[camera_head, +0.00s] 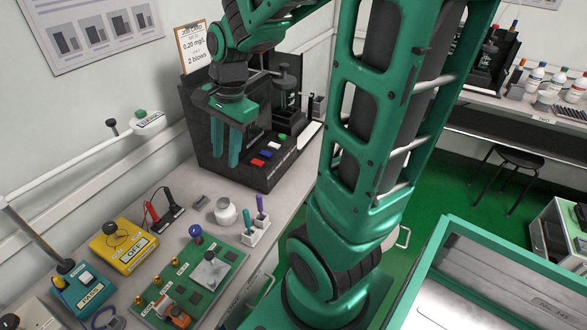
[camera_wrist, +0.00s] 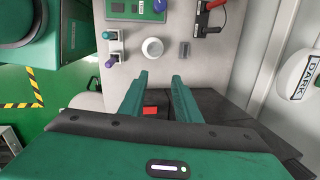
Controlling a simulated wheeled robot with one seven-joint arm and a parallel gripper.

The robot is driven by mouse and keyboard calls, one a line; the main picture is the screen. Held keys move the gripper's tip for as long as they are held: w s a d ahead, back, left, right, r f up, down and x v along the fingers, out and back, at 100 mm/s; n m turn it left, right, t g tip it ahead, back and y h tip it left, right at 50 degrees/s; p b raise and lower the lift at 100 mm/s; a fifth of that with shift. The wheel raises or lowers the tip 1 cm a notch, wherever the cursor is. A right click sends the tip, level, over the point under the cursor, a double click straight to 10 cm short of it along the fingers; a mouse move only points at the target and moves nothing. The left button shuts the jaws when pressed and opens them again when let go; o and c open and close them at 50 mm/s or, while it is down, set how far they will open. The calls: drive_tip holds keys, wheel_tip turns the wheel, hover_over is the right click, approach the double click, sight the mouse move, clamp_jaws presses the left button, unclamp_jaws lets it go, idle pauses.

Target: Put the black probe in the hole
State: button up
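The black probe (camera_head: 172,197) leans in a dark holder (camera_head: 166,217) on the bench, beside a red probe (camera_head: 152,211), behind the yellow meter (camera_head: 124,246). My gripper (camera_head: 226,160) hangs in front of the black instrument, well apart from the probes. Its two green fingers are spread and empty; they also show in the wrist view (camera_wrist: 159,80). I cannot tell which hole is meant; no hole shows clearly.
A black instrument (camera_head: 277,172) with coloured buttons stands behind my gripper. A white DARK-labelled lever (camera_head: 149,122) sticks out along the wall.

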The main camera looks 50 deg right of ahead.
drive_tip(key=s+d+n+g, duration=0.1)
drive_tip(key=s+d+n, duration=0.1)
drive_tip(key=s+n, duration=0.3)
drive_tip(key=s+d+n+h, duration=0.1)
drive_tip(key=s+d+n, duration=0.2)
drive_tip(key=s, duration=0.9)
drive_tip(key=shift+s+r+n+g, duration=0.15)
drive_tip(key=shift+s+n+g, duration=0.25)
drive_tip(key=shift+n, duration=0.8)
